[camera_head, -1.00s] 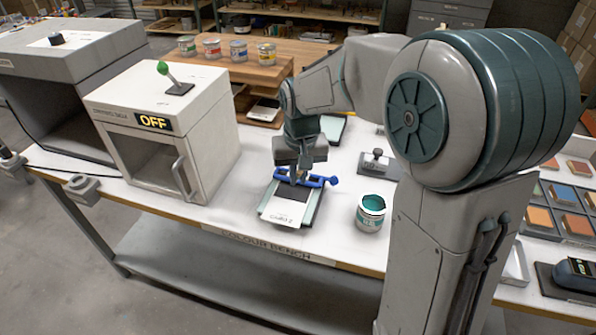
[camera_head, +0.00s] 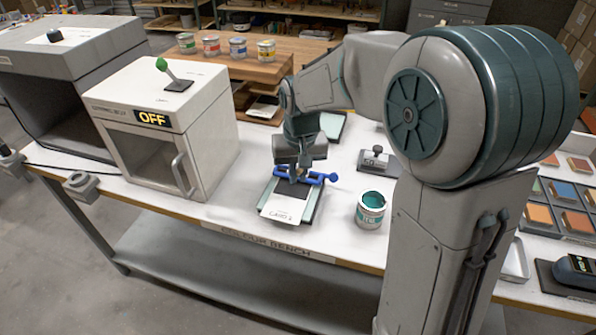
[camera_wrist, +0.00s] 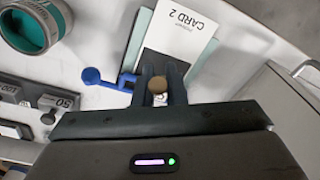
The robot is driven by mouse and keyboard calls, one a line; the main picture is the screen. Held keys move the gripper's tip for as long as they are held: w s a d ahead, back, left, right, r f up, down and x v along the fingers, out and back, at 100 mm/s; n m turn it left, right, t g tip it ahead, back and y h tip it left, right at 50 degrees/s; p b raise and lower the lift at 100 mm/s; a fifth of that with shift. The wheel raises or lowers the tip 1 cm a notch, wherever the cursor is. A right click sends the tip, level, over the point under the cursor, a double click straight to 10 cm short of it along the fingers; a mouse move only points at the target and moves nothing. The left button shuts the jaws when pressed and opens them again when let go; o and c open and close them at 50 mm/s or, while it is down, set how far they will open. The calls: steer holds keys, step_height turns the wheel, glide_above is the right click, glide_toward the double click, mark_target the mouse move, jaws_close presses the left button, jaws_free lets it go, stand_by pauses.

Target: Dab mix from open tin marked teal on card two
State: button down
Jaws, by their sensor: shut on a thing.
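The open tin (camera_head: 371,209) stands on the bench right of the card, with teal mix inside; the wrist view shows it at the upper left (camera_wrist: 38,44). Card two, a white card marked CARD 2 (camera_head: 284,204), lies on a pale green-edged holder; it also shows in the wrist view (camera_wrist: 178,40). My gripper (camera_head: 298,177) is low over the card's far end. In the wrist view my gripper (camera_wrist: 160,95) is shut on a small round tan-ended thing (camera_wrist: 157,84). Its lower part is hidden. A blue bar with a round end (camera_head: 333,181) lies across the holder beside my fingers.
A white cabinet marked OFF (camera_head: 205,125) stands left of the card. A grey block with a knob (camera_head: 374,160) stands behind the tin. Several labelled tins (camera_head: 238,48) stand on a wooden table at the back. Colour tiles (camera_head: 566,195) lie at the right.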

steer(key=shift+f+b, duration=0.4)
steer(key=shift+f, duration=0.15)
stand_by(1.1)
